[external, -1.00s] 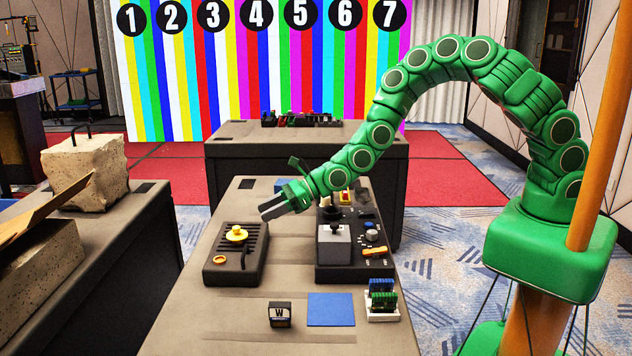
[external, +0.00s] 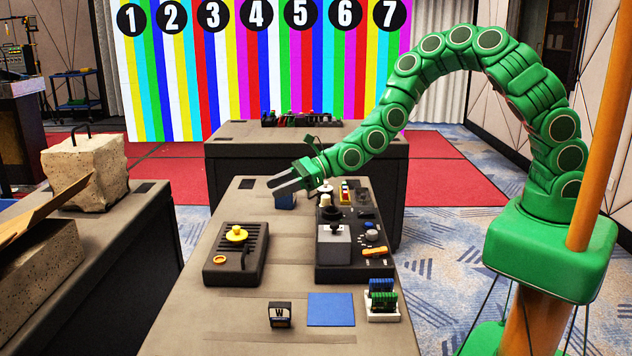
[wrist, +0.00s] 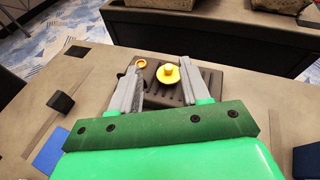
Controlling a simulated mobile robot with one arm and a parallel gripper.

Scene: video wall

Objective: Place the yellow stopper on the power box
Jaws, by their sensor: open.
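The yellow stopper (external: 236,234), a round disc with a knob on top, sits on a black slotted box (external: 232,275) at the table's left side. It also shows in the wrist view (wrist: 168,73), beyond and between my fingers. I cannot tell for sure whether this slotted box is the power box. An orange ring (external: 219,260) is on the same box, left of the stopper. My gripper (external: 279,184) is open and empty. It hangs above the table, up and to the right of the stopper, apart from it; it also shows in the wrist view (wrist: 156,72).
A black control panel (external: 352,270) with a grey joystick block (external: 333,245) stands right of the slotted box. A black W cube (external: 280,315), a blue square (external: 331,309) and a small white holder (external: 382,313) lie in front. A side table with stone blocks (external: 88,175) is left.

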